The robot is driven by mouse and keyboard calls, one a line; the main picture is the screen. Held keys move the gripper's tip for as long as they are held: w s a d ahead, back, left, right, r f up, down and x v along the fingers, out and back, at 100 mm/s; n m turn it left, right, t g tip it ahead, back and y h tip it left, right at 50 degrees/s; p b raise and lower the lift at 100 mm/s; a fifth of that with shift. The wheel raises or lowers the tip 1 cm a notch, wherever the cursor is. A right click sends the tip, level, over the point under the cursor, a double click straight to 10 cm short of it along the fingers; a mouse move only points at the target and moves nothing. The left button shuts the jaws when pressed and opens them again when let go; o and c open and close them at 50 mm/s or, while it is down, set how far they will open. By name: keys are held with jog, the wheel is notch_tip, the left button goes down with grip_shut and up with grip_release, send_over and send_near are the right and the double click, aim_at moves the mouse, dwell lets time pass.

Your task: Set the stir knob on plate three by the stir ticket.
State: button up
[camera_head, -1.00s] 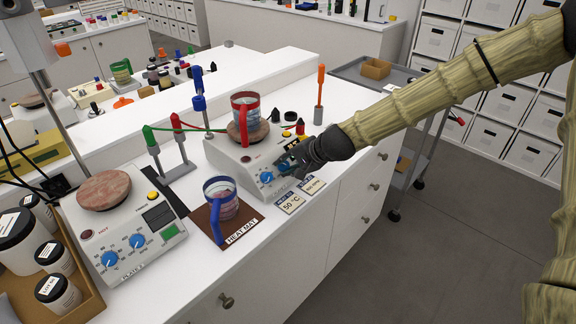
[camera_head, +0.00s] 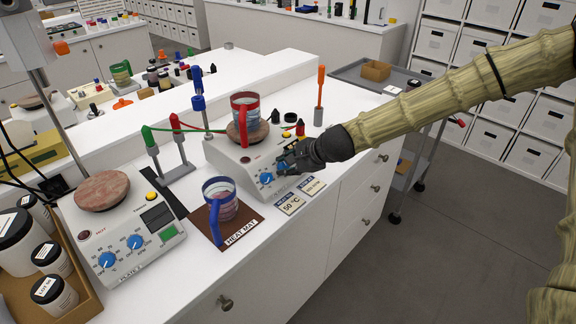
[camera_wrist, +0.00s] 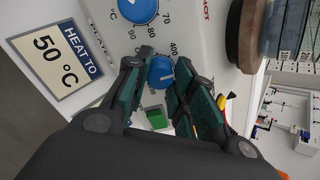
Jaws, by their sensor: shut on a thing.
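The hot plate at the back (camera_head: 225,153) has two blue knobs on its front, and its plate label is not readable. In the wrist view, my gripper (camera_wrist: 160,82) is shut on the stir knob (camera_wrist: 161,71), with one finger on either side of it. A printed 400 shows beside this knob. The heat knob (camera_wrist: 138,8), with a °C scale, is free above it. In the head view, my gripper (camera_head: 284,166) is at the right knob, beside the heat knob (camera_head: 266,179). The stir ticket (camera_head: 313,187) lies in front, too small to read.
The heat ticket (camera_head: 291,204) reads 50 °C. A red-handled beaker (camera_head: 245,107) stands on the hot plate. A blue-handled beaker (camera_head: 221,200) stands on the heat mat (camera_head: 247,234). Plate 2 (camera_head: 120,235) stands left. A green button (camera_wrist: 156,119) is close below my fingers.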

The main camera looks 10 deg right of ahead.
dwell(0.4)
jog(key=o, duration=1.1)
jog(key=shift+c, duration=0.2)
jog(key=v, duration=1.2)
jog(key=shift+f, duration=0.15)
